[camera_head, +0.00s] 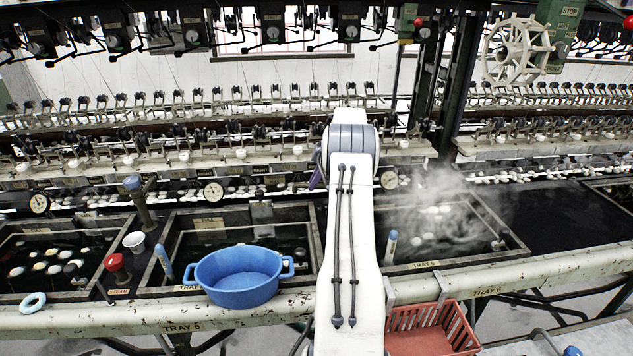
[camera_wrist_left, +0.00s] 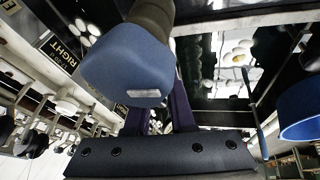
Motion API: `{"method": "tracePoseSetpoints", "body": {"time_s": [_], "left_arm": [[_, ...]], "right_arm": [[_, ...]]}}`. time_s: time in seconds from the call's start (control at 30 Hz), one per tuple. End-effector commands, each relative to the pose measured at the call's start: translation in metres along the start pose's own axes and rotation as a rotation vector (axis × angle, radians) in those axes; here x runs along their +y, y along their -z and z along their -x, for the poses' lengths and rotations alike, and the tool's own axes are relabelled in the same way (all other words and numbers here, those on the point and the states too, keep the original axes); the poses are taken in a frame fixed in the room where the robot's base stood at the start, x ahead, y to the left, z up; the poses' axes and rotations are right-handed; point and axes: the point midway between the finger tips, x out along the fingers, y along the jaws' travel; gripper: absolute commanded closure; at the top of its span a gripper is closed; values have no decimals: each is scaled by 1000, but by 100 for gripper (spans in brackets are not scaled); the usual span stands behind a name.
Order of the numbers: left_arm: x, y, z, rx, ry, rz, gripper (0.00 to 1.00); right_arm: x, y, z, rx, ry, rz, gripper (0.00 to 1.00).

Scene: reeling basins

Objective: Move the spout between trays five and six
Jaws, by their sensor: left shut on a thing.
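My left gripper (camera_wrist_left: 160,108) is shut on the spout (camera_wrist_left: 125,72), which has a blue knob and a dark brownish body, in the left wrist view. In the head view, my own white arm hides the spout and most of the gripper; a purple part of it (camera_head: 316,170) shows at the arm's left edge. Tray five (camera_head: 305,215) is left of the arm, behind the blue tub. Tray six (camera_head: 480,215) is right of the arm, steaming, with pale cocoons in dark water. The spout's outlet is hidden, so I cannot tell which tray it faces. My right gripper is not in view.
A blue tub (camera_head: 238,276) stands on the front rim, and a red basket (camera_head: 430,330) is below. Reeling machinery (camera_head: 240,135) lines the back.

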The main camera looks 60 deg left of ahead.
Motion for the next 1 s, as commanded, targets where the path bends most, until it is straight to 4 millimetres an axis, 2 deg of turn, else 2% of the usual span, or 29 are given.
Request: {"method": "tracePoseSetpoints", "body": {"time_s": [0.03,0.4,0.93,0.97,1.0], "left_arm": [[-1,-5,2,-1,10,26,100],[-10,-6,5,26,63,158,100],[-12,-7,5,30,73,177,100],[-12,-7,5,30,73,177,70],[-12,-6,5,30,73,177,55]], "right_arm": [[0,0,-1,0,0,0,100],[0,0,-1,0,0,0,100],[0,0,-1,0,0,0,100],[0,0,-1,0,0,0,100],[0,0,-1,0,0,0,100]]}}
